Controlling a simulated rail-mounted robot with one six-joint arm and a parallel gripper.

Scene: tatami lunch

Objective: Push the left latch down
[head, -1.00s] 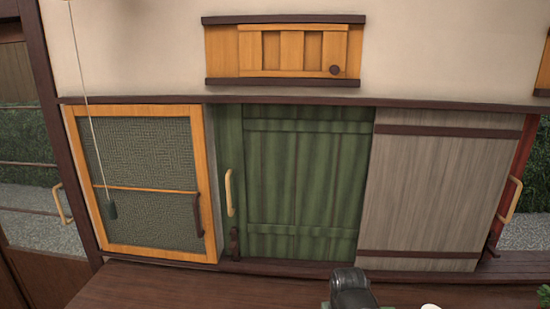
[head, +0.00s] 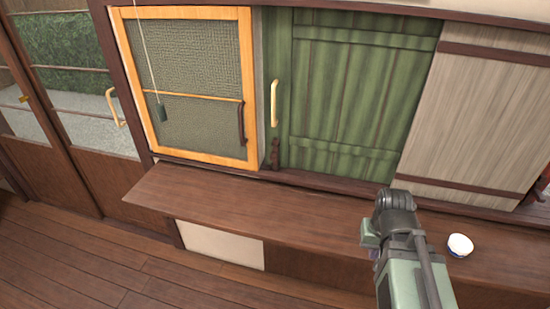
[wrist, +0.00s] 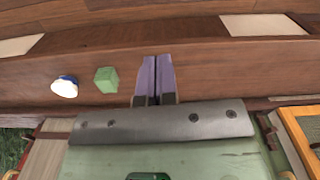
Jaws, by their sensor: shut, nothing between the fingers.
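The left latch (head: 275,154) is a small dark brown piece standing upright at the lower left edge of the green door (head: 345,95), below its pale handle (head: 274,104). My gripper shows in the wrist view as two purple fingers (wrist: 156,68) pressed together, shut and empty above the wooden ledge.
A brown ledge (head: 215,195) runs below the doors. A white bowl (head: 460,245) and a green block (wrist: 106,79) stand on it. An orange-framed mesh door (head: 190,85) is left of the latch, with a pull cord (head: 150,60) hanging before it. The ledge's left part is clear.

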